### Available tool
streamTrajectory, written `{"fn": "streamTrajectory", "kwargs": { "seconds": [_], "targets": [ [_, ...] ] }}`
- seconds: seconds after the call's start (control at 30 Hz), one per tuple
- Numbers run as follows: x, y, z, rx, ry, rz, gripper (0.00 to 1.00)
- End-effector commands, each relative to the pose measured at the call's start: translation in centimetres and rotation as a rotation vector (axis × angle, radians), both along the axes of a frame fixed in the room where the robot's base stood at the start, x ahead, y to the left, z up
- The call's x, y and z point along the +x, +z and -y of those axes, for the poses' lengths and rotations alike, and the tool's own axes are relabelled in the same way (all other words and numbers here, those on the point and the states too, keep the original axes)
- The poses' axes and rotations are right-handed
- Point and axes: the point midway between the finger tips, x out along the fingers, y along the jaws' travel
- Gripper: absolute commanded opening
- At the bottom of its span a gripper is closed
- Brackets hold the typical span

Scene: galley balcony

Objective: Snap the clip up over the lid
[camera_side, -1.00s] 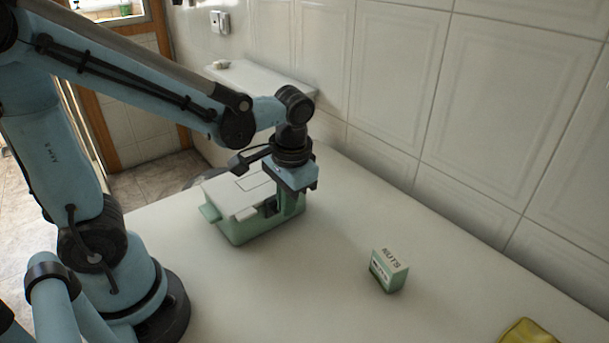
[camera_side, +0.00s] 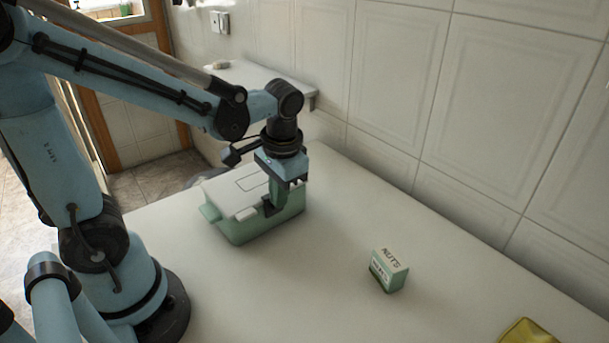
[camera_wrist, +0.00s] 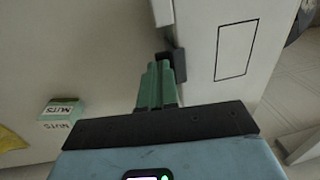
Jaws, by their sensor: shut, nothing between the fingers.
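A green box (camera_side: 262,229) with a white lid (camera_side: 222,187) stands on the worktop. The lid, with a dark rectangle outline, also shows in the wrist view (camera_wrist: 203,65). A dark clip (camera_wrist: 177,64) sits at the lid's edge, just beyond my fingertips. In the side view my fingers partly cover it. A pale tab (camera_side: 246,214) lies on the same edge. My gripper (camera_side: 275,203) points down at the box's near side. Its green fingers (camera_wrist: 160,68) are together, with nothing between them. I cannot tell whether they touch the clip or whether it is fully over the lid.
A small green and white NUTS carton (camera_side: 389,270) stands to the right of the box. A yellow item (camera_side: 529,333) lies at the lower right. A tiled wall (camera_side: 475,130) runs behind the worktop. The worktop (camera_side: 320,240) between box and carton is clear.

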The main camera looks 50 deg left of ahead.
Motion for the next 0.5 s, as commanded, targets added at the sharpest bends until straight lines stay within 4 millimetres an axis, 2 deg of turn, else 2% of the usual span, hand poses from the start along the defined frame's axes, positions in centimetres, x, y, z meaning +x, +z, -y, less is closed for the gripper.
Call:
{"fn": "streamTrajectory", "kwargs": {
  "seconds": [0.5],
  "targets": [
    [0.0,3.5,0.8,0.000,-0.001,0.000,0.00]
  ]
}}
